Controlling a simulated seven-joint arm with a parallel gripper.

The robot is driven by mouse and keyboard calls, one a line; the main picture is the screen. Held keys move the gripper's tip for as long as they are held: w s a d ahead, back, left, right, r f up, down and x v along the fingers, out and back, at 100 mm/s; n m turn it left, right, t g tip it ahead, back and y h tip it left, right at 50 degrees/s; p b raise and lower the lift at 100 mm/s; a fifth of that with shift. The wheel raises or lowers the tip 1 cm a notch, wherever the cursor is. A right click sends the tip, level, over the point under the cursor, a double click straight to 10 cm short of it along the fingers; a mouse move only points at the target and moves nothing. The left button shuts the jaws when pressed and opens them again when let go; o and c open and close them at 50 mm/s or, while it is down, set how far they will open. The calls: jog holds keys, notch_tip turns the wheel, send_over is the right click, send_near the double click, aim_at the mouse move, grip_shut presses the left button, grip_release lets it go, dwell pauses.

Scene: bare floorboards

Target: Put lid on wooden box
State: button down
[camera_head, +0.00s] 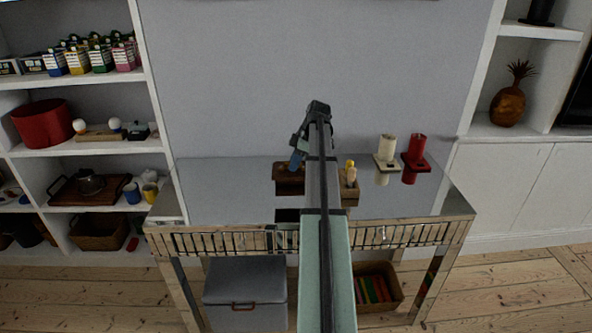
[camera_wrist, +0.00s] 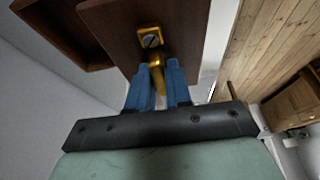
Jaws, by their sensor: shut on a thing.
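A dark brown wooden lid (camera_wrist: 184,30) with a golden knob (camera_wrist: 157,72) shows in the wrist view. My gripper (camera_wrist: 160,80) has its blue fingers shut on the knob, and the lid looks tilted in that view. A brown wooden box (camera_wrist: 62,64) with a raised rim is beside and partly behind the lid at upper left. In the head view, my gripper (camera_head: 297,159) is over dark brown wood (camera_head: 288,187) on the shiny table; my arm hides part of it, and I cannot tell lid from box there.
On the mirrored table (camera_head: 230,190), a yellow-topped bottle (camera_head: 350,175) is in a small wooden holder (camera_head: 350,197) just right of my arm. The table's left part is clear.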

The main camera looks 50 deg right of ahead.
jog(key=w+d+r, duration=0.1)
jog(key=w+d, duration=0.6)
jog(key=d, duration=0.1)
jog(key=shift+w+d+r+n, duration=0.2)
jog(key=shift+w+d+n, duration=0.05)
jog(key=shift+w+n, duration=0.1)
jog(key=shift+f, duration=0.2)
jog(key=shift+f, duration=2.3)
jog(key=shift+f, duration=0.85)
jog(key=c, duration=1)
grip_release()
jog(key=shift+o, duration=0.2)
